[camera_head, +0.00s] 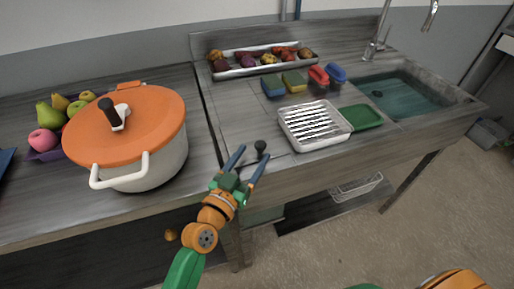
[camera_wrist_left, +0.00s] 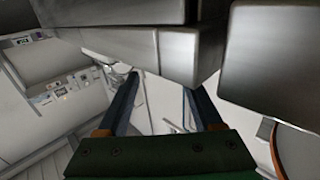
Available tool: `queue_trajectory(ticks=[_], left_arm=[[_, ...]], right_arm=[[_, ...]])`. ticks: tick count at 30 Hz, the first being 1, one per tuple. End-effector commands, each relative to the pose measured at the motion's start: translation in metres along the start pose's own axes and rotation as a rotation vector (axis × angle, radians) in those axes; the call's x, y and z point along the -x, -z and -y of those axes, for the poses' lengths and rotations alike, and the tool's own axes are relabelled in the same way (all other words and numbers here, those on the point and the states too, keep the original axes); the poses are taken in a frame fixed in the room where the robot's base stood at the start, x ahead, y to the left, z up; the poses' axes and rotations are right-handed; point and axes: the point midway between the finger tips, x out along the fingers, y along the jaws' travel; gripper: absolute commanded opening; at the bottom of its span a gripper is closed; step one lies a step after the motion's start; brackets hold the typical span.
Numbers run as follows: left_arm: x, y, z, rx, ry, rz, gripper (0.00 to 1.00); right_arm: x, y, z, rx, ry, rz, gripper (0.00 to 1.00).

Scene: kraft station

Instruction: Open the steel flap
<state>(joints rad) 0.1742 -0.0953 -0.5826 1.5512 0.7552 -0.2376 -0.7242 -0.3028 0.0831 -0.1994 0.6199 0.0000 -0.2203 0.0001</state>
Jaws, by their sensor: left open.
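I cannot clearly tell the steel flap apart from the steel counter; thin seams mark a panel (camera_head: 240,118) in the worktop left of the white rack. A small dark knob (camera_head: 261,146) shows near the counter's front edge. My left gripper (camera_head: 254,155) is open at this edge, with the knob between or just beyond its fingertips; contact cannot be told. In the left wrist view, the open left gripper (camera_wrist_left: 161,86) has nothing visible between its fingers, and steel edges (camera_wrist_left: 150,45) lie close beyond and above them. My right gripper is out of view.
A large white pot with an orange lid (camera_head: 125,125) stands left of the gripper. The white rack (camera_head: 313,127) and a green tray (camera_head: 362,117) lie to the right. Several coloured containers (camera_head: 294,82), a vegetable tray (camera_head: 262,67) and the sink (camera_head: 400,97) are farther back.

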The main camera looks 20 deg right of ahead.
Motion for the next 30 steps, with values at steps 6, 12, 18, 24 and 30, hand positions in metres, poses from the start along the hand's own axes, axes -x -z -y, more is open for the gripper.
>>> queue_trajectory(ticks=[6, 12, 18, 24, 30], left_arm=[[-0.021, -0.001, 0.0, 0.0, 0.0, 0.0, 0.67], [-0.023, 0.0, 0.0, 0.0, 0.0, 0.001, 0.67], [-0.022, -0.001, 0.0, 0.0, 0.0, 0.001, 0.27], [-0.022, -0.001, 0.0, 0.0, 0.0, 0.001, 0.0], [-0.022, -0.001, 0.0, 0.0, 0.0, 0.001, 0.0]], right_arm=[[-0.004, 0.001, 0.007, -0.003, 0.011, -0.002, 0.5], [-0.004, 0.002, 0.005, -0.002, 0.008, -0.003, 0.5], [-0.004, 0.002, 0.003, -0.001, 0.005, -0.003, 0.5], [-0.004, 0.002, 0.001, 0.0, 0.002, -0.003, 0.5], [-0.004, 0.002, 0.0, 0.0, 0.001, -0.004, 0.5]])
